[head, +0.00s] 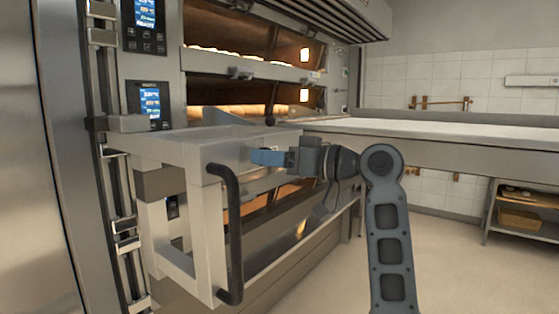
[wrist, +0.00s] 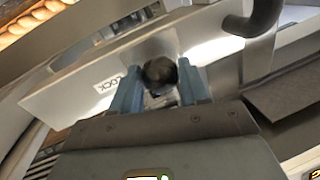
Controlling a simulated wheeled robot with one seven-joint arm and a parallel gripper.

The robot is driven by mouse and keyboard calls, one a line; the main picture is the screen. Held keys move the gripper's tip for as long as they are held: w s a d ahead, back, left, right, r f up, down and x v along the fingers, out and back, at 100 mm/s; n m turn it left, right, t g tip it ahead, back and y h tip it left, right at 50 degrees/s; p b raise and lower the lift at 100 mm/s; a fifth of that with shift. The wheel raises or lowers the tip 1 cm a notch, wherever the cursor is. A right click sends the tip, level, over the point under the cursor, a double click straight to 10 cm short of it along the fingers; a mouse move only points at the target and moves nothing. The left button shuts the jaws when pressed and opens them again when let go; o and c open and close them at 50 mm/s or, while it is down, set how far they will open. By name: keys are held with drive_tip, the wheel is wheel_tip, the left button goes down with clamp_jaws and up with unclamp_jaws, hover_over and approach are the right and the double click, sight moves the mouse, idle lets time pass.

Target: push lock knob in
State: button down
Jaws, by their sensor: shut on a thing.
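The lock knob (wrist: 160,72) is dark and round, and sits on the light metal panel beside a label reading LOCK (wrist: 109,84) in the wrist view. My gripper (wrist: 158,82) has one blue finger on each side of the knob and is shut on it. In the head view my gripper (head: 268,157) reaches in from the right to the side of the metal loader frame (head: 205,262). The knob is hidden there behind the fingers. How far the knob stands out from the panel cannot be told.
A black curved handle (head: 229,235) stands on the frame close to my gripper and also shows in the wrist view (wrist: 257,20). Lit oven decks (head: 235,112) with bread lie behind. A long pale table (head: 440,133) runs to the right.

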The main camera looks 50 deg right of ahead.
drive_tip(key=c, duration=1)
unclamp_jaws()
drive_tip(key=shift+w+r, duration=0.1)
drive_tip(key=shift+r, duration=0.2)
drive_tip(key=o, duration=0.4)
drive_tip(key=shift+f, duration=0.15)
drive_tip(key=shift+b+v, duration=0.85)
drive_tip(key=shift+v, duration=3)
drive_tip(key=shift+f, duration=0.1)
